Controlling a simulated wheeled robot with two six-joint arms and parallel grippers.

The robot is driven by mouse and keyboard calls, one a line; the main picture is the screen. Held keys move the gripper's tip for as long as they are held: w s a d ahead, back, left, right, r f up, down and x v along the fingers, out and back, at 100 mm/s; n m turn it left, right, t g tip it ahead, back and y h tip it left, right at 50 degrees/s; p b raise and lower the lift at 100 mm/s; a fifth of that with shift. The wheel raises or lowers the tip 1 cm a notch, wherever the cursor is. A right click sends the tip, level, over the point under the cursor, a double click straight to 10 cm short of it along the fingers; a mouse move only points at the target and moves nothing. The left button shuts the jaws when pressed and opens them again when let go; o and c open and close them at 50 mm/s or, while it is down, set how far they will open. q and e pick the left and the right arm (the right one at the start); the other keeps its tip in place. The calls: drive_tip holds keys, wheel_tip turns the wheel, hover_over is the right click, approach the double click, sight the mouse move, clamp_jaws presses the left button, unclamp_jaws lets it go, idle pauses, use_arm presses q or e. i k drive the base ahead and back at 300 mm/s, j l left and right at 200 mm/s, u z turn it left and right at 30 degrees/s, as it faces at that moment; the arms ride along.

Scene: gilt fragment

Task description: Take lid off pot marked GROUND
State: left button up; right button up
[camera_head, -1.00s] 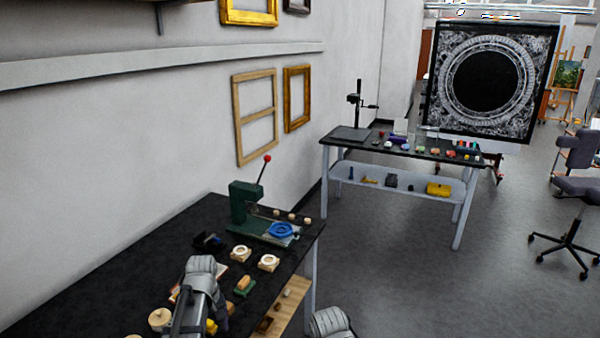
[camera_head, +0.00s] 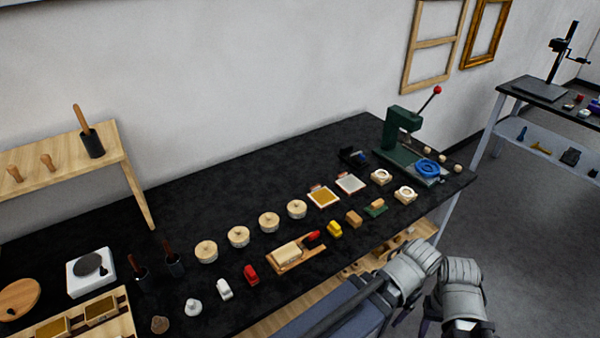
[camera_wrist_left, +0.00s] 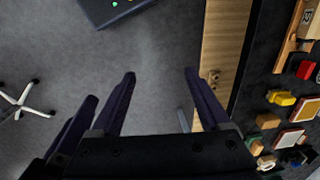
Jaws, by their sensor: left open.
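Several round pots with pale wooden lids stand in a row on the black bench in the head view: one pot (camera_head: 206,252), a second pot (camera_head: 238,237), a third pot (camera_head: 269,222), and another pot (camera_head: 297,209). All look lidded. Their markings are too small to read, so I cannot tell which is marked GROUND. My left gripper (camera_wrist_left: 160,74) is open and empty in the left wrist view, over the floor beside the bench edge and apart from the pots. My arms show at the lower right of the head view; my right gripper's fingers cannot be made out.
In front of the pots lie a wooden tray with a pale block (camera_head: 290,255), a red item (camera_head: 251,275) and a yellow item (camera_head: 334,229). Dark holders (camera_head: 173,262) stand left of the pots. A green press (camera_head: 402,140) stands right. Bench behind the pots is clear.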

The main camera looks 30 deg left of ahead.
sight(205, 249)
drive_tip(key=u, duration=1.05)
drive_tip(key=j+u, duration=0.15)
drive_tip(key=u, duration=0.2)
drive_tip(key=i+j+u, duration=0.1)
drive_tip(key=u, duration=0.25)
drive_tip(key=i+j, duration=0.2)
drive_tip(key=j, duration=0.15)
drive_tip(key=l+u, duration=0.25)
drive_tip(key=l, duration=0.15)
drive_tip(key=l+u, duration=0.25)
drive_tip(key=l, duration=0.15)
drive_tip(key=u, duration=0.55)
